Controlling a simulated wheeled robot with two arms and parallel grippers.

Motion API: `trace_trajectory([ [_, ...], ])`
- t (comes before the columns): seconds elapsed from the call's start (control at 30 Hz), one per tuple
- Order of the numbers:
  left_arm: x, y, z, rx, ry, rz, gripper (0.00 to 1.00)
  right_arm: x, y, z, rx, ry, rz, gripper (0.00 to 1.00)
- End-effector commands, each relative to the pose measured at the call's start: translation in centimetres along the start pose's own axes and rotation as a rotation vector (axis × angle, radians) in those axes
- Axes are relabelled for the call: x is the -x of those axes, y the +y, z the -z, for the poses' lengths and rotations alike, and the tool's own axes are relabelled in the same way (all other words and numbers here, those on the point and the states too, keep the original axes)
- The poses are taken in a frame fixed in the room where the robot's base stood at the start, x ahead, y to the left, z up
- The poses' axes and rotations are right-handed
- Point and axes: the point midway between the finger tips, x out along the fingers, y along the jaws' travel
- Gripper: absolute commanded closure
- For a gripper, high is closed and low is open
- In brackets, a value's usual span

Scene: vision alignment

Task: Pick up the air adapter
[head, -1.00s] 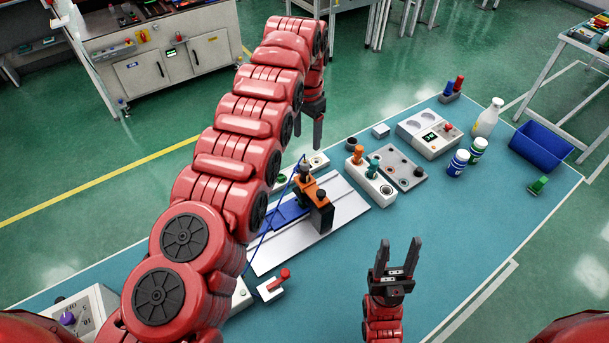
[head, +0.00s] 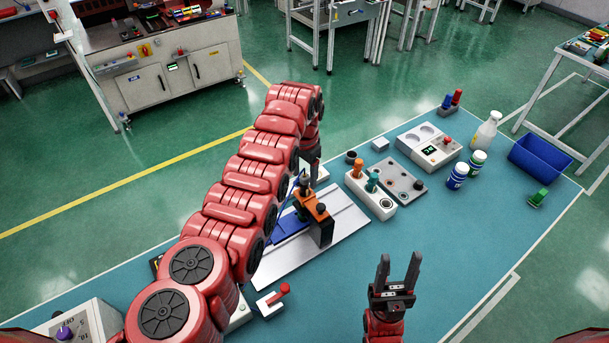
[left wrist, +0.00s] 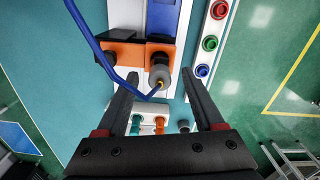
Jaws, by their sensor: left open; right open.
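The air adapter (left wrist: 159,72) is a grey and dark cylinder with a yellow tip and a blue hose (left wrist: 95,45). It stands in an orange holder (left wrist: 125,53); in the head view the adapter (head: 304,184) shows on top of the orange and black stand (head: 318,215). My left gripper (left wrist: 160,76) is open, and in its wrist view the adapter appears between its fingertips; contact cannot be told. In the head view the left gripper (head: 311,168) is partly hidden by its arm, close behind the adapter. My right gripper (head: 399,258) is open and empty over the front of the table.
The stand is on a white plate (head: 347,228) with a blue block. A white block with orange and green plugs (head: 370,193), a grey panel (head: 402,180), bottles (head: 486,130) and a blue bin (head: 540,155) stand to the right. A red-lever switch (head: 272,304) is in front.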

Motion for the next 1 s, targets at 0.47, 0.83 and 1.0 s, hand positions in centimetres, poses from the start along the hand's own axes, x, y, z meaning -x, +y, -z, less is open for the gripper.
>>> trace_trajectory([
  [0.47, -0.01, 0.01, 0.02, 0.0, 0.0, 0.0, 0.96, 0.11, 0.0, -0.02, 0.0, 0.0, 0.0, 0.5],
  [0.83, 0.03, 0.0, 0.03, 0.0, 0.001, 0.0, 1.0, 0.15, -0.01, -0.03, 0.0, 0.0, 0.0, 0.5],
  [1.0, 0.86, -0.05, 0.11, 0.0, 0.003, 0.002, 1.0, 0.8, -0.04, -0.14, 0.0, 0.0, 0.0, 0.5],
])
